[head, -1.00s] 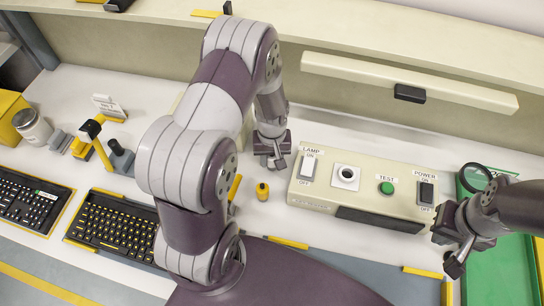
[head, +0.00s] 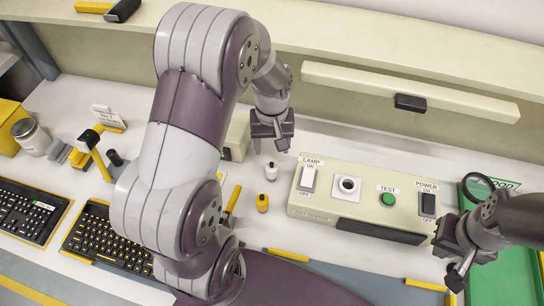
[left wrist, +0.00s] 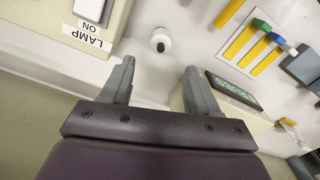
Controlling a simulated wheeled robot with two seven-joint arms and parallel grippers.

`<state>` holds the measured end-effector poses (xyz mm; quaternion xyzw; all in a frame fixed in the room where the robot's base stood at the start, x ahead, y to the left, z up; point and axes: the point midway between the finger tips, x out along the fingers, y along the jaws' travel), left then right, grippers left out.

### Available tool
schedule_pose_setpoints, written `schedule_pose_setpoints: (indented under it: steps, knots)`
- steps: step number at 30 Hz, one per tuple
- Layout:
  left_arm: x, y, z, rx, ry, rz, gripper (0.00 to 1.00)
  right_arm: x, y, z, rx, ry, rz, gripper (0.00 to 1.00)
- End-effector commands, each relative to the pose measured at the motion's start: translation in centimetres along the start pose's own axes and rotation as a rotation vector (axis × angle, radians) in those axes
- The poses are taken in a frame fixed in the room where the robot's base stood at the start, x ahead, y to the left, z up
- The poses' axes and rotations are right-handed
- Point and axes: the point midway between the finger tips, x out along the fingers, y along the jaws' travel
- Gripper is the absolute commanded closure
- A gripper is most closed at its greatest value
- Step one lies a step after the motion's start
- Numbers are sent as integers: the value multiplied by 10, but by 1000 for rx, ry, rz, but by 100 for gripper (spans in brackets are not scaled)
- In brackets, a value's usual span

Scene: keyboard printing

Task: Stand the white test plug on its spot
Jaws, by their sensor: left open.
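The white test plug (head: 271,171), with a dark top, stands upright on the white bench, left of the beige test box (head: 330,209). It also shows in the left wrist view (left wrist: 160,42), beyond the fingertips and apart from them. My left gripper (head: 272,146) is open and empty, above and behind the plug; its two fingers also show in the left wrist view (left wrist: 159,68). Any mark under the plug is hidden. My right gripper (head: 460,262) is at the right end of the box; its jaws are too unclear to read.
The box carries a lamp switch (head: 308,178), a round socket (head: 347,186), a green test button (head: 388,199) and a power switch (head: 428,204). Keyboards (head: 108,240) lie at left, a green tray (head: 515,270) at right.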

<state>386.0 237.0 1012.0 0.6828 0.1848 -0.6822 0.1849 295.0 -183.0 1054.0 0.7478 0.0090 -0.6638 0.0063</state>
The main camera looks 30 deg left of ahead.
Motion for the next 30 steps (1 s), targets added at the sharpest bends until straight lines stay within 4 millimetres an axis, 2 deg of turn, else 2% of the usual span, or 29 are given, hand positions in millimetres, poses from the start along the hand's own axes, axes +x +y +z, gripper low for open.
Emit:
schedule_pose_setpoints:
  steps: [2,6,9,12,15,30]
  knots:
    - [-9,2,6,34,7,3,39,1,0,0,0,0,0,100]
    - [-31,7,48,260,53,20,39,0,0,0,0,0,0,100]
    - [-39,6,80,426,88,29,39,0,0,0,0,0,0,100]
    - [-42,2,100,526,111,34,39,0,0,0,0,0,0,100]
    - [-42,1,106,556,116,35,39,0,0,0,0,0,0,100]
    - [-41,1,106,551,115,35,39,0,0,0,0,0,0,100]
